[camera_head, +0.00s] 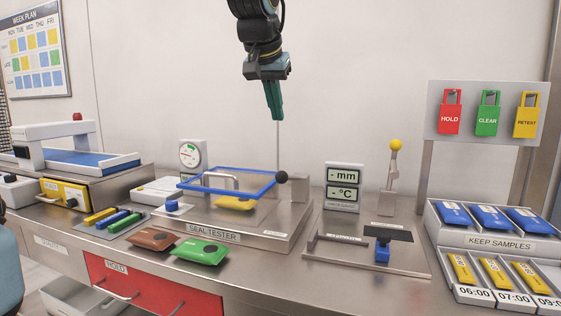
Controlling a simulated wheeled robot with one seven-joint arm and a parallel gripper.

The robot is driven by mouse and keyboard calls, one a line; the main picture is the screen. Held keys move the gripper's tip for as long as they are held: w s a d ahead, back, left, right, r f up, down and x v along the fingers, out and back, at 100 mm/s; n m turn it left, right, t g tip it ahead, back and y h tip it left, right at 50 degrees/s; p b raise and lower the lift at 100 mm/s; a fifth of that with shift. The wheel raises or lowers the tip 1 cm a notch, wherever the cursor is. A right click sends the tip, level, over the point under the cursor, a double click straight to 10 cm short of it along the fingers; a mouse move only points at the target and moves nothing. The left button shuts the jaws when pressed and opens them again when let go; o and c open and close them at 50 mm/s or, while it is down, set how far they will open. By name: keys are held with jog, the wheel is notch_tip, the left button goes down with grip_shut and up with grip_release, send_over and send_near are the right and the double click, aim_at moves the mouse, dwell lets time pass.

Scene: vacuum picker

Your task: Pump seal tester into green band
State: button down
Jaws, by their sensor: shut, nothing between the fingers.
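The seal tester (214,237) is a low metal box on the bench with a blue-framed clear lid (228,193) tilted above it. A yellow pouch (235,203) lies under the lid. A round dial gauge (190,155) with a green band stands behind its left side; the needle reading is too small to tell. A black ball knob (281,177) sits at the lid's right corner, near a thin upright rod (278,148). A small blue knob (172,205) is at the front left. My gripper (275,118) is shut and empty, pointing down above the black knob, apart from it.
Brown (152,239) and green (200,251) pouches lie in front of the tester. A mm/°C display (344,186), a yellow-topped lever (396,146) and a small stand with a blue block (382,250) are to the right. Sample racks (499,243) fill the far right.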

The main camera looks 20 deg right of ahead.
jog(key=shift+f, duration=0.1)
jog(key=p, duration=0.2)
send_over(281, 172)
jog(key=f, duration=0.8)
jog(key=shift+w+d+f, duration=0.2)
jog(key=shift+w+d, duration=0.05)
jog(key=shift+d, duration=0.1)
jog(key=f, duration=0.3)
jog(key=shift+s+a, duration=0.25)
jog(key=shift+f, duration=0.35)
jog(key=shift+a, duration=0.1)
